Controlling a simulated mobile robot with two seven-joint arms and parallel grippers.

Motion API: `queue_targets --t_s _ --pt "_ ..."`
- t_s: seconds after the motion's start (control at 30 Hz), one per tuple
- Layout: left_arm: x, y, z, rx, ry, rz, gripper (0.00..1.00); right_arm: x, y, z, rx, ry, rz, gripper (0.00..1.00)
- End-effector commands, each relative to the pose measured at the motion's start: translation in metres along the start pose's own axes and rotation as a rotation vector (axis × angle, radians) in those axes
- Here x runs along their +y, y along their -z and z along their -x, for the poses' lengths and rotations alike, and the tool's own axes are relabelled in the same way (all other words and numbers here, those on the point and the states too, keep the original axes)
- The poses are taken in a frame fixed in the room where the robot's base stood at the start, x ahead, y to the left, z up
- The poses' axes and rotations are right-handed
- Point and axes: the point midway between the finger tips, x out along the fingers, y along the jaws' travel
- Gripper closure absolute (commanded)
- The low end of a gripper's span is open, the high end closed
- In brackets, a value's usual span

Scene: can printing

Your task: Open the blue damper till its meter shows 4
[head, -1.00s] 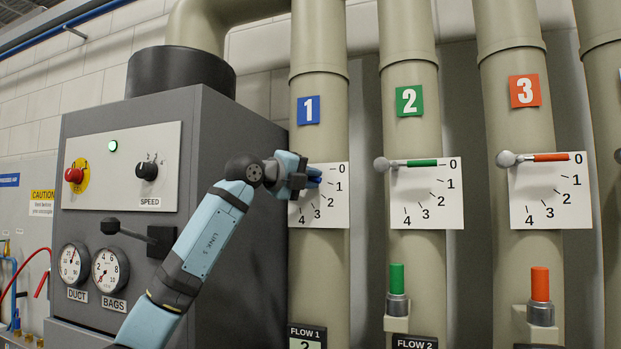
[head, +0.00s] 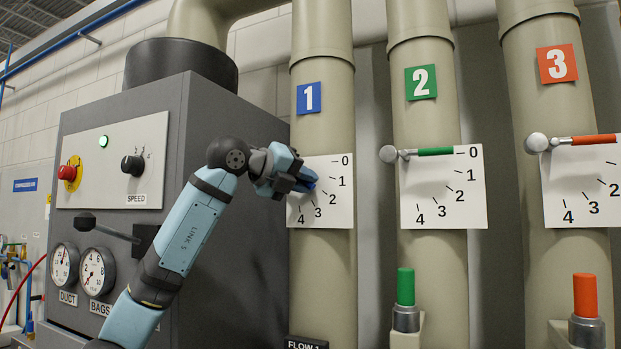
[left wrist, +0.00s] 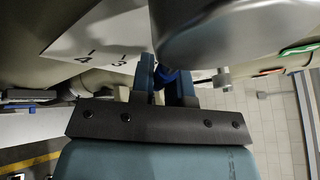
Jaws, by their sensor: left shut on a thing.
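The blue damper's handle (head: 309,177) is on pipe 1, in front of a white dial plate (head: 341,216) marked 0 to 4. Only a bit of blue shows past my left gripper (head: 301,181), which is shut on it. The handle tips slightly down, its end near the height of the 1 mark; its pivot is hidden. In the left wrist view blue (left wrist: 166,77) shows between the two fingers, beside the plate's 4 and 3 marks. Of the blue damper's meter only the FLOW 1 label (head: 307,345) shows at the bottom edge; its reading is out of view. My right gripper is not in view.
The green handle (head: 435,152) and orange handle (head: 595,140) point at 0 on pipes 2 and 3. A grey cabinet (head: 235,220) with gauges, a speed knob and a black-knobbed lever (head: 88,221) stands left of pipe 1. A green-topped fitting (head: 405,288) sits lower on pipe 2.

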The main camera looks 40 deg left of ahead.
Motion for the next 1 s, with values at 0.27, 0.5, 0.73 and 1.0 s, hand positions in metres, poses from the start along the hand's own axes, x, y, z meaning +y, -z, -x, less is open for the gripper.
queue_targets --t_s 0.27,0.5,0.73,1.0 --pt "-0.001 0.0 0.001 -0.002 0.005 0.001 0.64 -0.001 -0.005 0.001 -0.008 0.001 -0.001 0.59" --pt "-0.001 0.0 0.001 -0.001 0.005 0.001 0.59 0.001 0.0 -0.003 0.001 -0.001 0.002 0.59" --pt "0.0 0.002 0.016 -0.003 0.006 0.0 0.59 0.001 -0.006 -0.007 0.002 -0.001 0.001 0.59" --pt "0.002 0.002 0.074 -0.005 0.005 0.0 0.59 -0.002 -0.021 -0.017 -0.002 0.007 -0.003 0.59"
